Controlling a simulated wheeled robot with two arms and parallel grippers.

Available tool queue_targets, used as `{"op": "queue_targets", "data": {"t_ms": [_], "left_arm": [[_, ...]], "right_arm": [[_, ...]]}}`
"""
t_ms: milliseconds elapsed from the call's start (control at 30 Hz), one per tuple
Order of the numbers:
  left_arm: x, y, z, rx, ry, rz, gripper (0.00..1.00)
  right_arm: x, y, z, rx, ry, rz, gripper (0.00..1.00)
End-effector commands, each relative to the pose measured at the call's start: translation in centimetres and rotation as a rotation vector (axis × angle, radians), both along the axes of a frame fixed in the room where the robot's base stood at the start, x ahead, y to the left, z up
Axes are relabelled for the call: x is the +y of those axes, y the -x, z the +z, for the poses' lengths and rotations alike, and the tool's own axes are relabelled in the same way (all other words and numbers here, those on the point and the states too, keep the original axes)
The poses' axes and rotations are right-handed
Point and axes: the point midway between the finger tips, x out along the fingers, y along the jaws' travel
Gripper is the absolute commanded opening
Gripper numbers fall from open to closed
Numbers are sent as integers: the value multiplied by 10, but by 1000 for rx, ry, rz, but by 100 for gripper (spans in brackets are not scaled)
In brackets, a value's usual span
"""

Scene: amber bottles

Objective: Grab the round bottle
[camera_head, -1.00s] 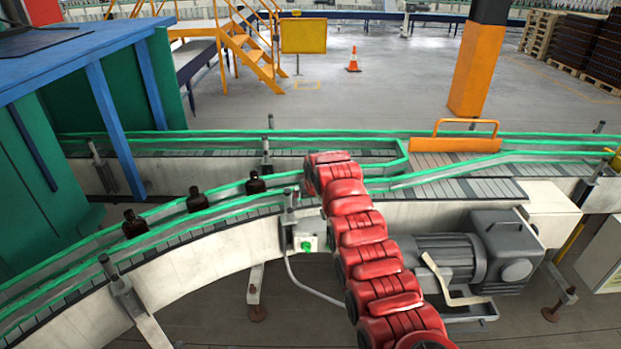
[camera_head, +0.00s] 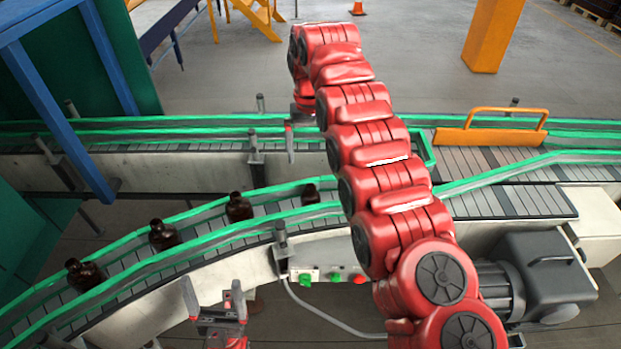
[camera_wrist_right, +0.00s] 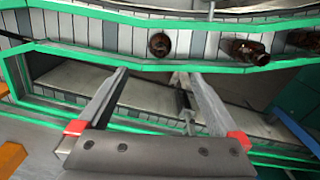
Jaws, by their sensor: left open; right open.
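Several dark amber bottles stand upright in a row on the curved conveyor (camera_head: 205,232): the rightmost bottle (camera_head: 310,194), a second bottle (camera_head: 240,207), a third bottle (camera_head: 163,236) and the leftmost bottle (camera_head: 85,275). I cannot tell from their shape which is the round one. My right gripper (camera_head: 304,130) is open and empty beyond the conveyor's far rail, partly hidden by its arm. In the right wrist view, it (camera_wrist_right: 150,74) points at the belt, with one bottle (camera_wrist_right: 160,44) just past the fingertips and another bottle (camera_wrist_right: 243,50) to the right. My left gripper (camera_head: 218,304) is open, in front of the near rail.
Green guide rails (camera_head: 195,245) line both sides of the belt. A second straight conveyor (camera_head: 190,135) runs behind, with an orange handled plate (camera_head: 488,133) at right. A motor (camera_head: 545,275) sits at lower right. A blue frame (camera_head: 60,110) stands at left.

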Motion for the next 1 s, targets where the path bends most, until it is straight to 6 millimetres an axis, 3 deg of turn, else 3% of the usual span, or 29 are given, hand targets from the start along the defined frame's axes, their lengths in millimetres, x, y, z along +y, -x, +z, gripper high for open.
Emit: {"op": "queue_targets", "data": {"t_ms": [167, 367, 533, 800, 1000], "left_arm": [[0, 0, -17, 1, 0, 0, 86], [0, 1, -58, 1, 0, 0, 86], [0, 1, -64, 0, 0, 0, 86], [0, 1, -46, 0, 0, 0, 86], [0, 1, -38, 1, 0, 0, 86]], "right_arm": [[0, 6, -13, 17, 5, 2, 100], [-1, 5, -59, 17, 5, 1, 100], [-3, 5, -78, 17, 6, -1, 100], [-1, 6, -111, 20, 5, 1, 100], [1, 5, -121, 18, 4, 2, 100]]}}
